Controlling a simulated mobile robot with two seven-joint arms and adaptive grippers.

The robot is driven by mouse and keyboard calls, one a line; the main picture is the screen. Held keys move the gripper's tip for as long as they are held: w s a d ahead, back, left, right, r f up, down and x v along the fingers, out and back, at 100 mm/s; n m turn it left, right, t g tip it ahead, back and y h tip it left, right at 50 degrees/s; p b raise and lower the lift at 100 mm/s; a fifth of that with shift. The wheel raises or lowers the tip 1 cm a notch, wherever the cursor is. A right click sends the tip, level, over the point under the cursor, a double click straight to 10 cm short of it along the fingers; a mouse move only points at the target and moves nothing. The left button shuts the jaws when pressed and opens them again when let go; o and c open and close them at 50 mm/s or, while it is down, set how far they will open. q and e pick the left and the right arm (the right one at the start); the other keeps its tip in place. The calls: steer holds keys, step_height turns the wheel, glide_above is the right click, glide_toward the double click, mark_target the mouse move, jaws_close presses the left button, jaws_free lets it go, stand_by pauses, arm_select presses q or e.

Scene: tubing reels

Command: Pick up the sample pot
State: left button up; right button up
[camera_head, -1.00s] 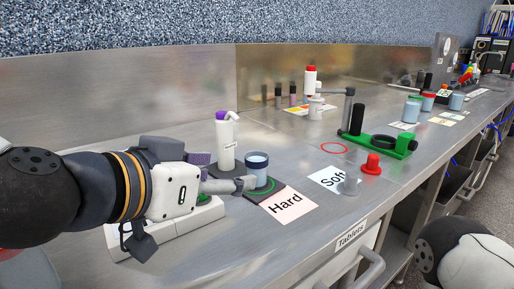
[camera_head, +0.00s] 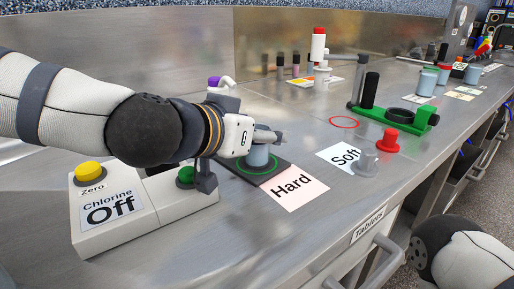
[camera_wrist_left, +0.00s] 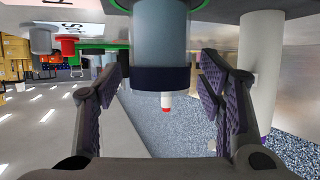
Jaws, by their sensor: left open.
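The sample pot, a grey-blue cup (camera_head: 258,156), stands upright on a black mat (camera_head: 262,181) with a green ring, behind the "Hard" card (camera_head: 293,191). My left gripper (camera_head: 270,137) is at the pot in the head view and covers its upper part. In the left wrist view, which is upside down, the pot (camera_wrist_left: 160,35) with its dark rim lies between the two spread fingers of my left gripper (camera_wrist_left: 162,75). Gaps show between the pot and both fingers there. My right gripper is out of view.
A white chlorine box (camera_head: 150,219) with yellow and green buttons stands in front of my left arm. A white bottle (camera_wrist_left: 262,60) is close beside one finger. A green stand (camera_head: 395,116), red peg (camera_head: 388,140) and "Soft" card (camera_head: 336,156) lie to the right.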

arm_select(q)
steer(key=shift+r, duration=0.15)
steer(key=c, duration=1.4)
